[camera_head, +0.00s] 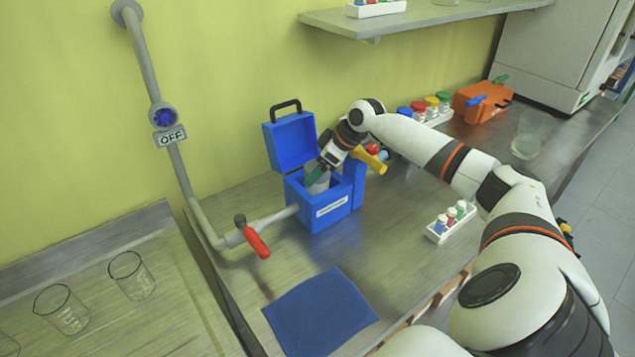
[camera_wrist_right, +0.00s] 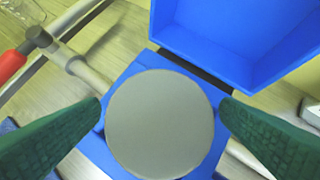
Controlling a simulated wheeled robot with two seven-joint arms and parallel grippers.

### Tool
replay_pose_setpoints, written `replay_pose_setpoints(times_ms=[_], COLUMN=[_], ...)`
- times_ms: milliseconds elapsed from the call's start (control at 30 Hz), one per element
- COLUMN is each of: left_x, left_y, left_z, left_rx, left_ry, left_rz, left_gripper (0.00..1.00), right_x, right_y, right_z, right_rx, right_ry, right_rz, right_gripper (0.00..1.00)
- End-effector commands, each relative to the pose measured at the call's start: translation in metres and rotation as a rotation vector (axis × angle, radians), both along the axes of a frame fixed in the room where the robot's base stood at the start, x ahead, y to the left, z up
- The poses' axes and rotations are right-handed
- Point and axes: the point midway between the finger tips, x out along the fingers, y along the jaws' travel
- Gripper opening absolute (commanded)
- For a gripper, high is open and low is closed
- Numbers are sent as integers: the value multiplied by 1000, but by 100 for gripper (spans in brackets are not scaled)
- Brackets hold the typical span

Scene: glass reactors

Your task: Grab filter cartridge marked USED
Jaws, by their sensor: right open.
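A grey cylindrical cartridge (camera_head: 319,185) stands in the open blue box (camera_head: 318,214). In the right wrist view its flat round top (camera_wrist_right: 160,124) fills the middle of the picture. No USED mark shows on the part I see. My right gripper (camera_head: 318,171) is over the box opening. Its green fingers are open, one on each side of the cartridge top, with small gaps still showing at the tips. The lower part of the cartridge is hidden by the box walls. My left gripper is not in view.
The blue lid (camera_head: 291,142) stands open behind the box. A pipe with a red-handled valve (camera_head: 257,243) meets the box's left side. A yellow-handled part (camera_head: 369,160) is just right of my gripper. A blue mat (camera_head: 320,312) lies in front. A small vial rack (camera_head: 451,222) stands to the right.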

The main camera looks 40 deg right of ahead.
Motion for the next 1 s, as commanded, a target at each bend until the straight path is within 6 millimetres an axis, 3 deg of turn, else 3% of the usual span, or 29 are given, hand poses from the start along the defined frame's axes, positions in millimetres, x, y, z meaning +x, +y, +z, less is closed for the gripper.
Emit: replay_pose_setpoints(times_ms=[333,700,1000], left_x=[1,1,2], left_y=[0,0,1], left_z=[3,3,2], left_rx=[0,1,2], left_ry=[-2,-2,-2], left_rz=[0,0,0], left_gripper=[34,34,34], right_x=[4,4,5], right_y=[2,3,2], right_z=[-9,-9,-7], right_rx=[-1,0,-1], right_ry=[-1,0,-2], right_rz=[0,1,0], right_gripper=[84,24,21])
